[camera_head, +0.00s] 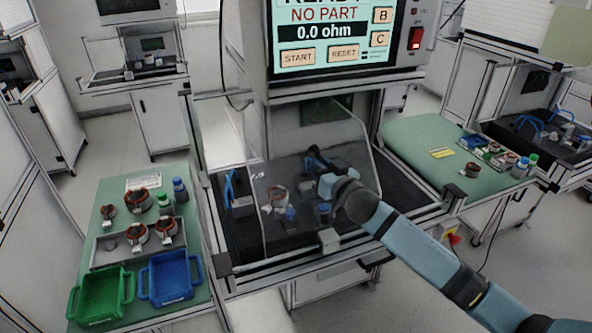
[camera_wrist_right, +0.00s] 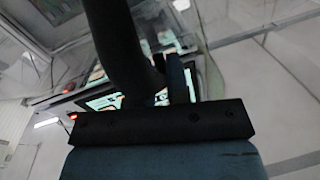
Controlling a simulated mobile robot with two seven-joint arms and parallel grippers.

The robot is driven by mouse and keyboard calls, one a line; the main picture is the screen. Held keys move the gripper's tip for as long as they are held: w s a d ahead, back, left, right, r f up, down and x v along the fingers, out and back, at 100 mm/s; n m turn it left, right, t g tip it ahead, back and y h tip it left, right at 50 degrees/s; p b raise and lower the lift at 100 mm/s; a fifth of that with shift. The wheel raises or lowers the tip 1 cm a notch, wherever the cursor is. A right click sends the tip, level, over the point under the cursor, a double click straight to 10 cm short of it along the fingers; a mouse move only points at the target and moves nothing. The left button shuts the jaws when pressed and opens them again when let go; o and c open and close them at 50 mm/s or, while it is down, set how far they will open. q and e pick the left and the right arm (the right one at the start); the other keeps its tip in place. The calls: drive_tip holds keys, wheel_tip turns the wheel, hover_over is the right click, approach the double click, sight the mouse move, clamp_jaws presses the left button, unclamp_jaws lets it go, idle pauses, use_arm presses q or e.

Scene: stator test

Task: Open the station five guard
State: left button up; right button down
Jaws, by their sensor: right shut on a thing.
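The clear guard (camera_head: 350,135) is a see-through panel with thin edges on the centre test station. It stands tilted over the dark station bed. My right gripper (camera_head: 314,160) reaches in from the right at the guard's middle. Its jaws are shut on what seems to be the guard's dark handle, mostly hidden by the gripper. In the right wrist view a thick dark bar (camera_wrist_right: 112,45) stands beside a finger of my right gripper (camera_wrist_right: 160,85). The station screen (camera_head: 325,30) reads NO PART and 0.0 ohm. My left gripper is out of view.
A green table (camera_head: 110,190) at left holds copper-wound stators, bottles, a green bin (camera_head: 101,295) and a blue bin (camera_head: 170,278). A second green table (camera_head: 415,135) at right holds a tray of parts. Stator parts (camera_head: 278,195) and a blue clamp (camera_head: 231,187) sit on the station bed.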

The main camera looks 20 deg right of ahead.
drive_tip(key=d+p, duration=0.3)
drive_tip(key=d, duration=2.2)
drive_tip(key=shift+w, duration=0.4)
drive_tip(key=c, duration=1.4)
unclamp_jaws()
drive_tip(key=s+d+b, duration=0.1)
drive_tip(key=s+d, duration=0.1)
drive_tip(key=s, duration=1.1)
drive_tip(key=shift+s+d, duration=0.3)
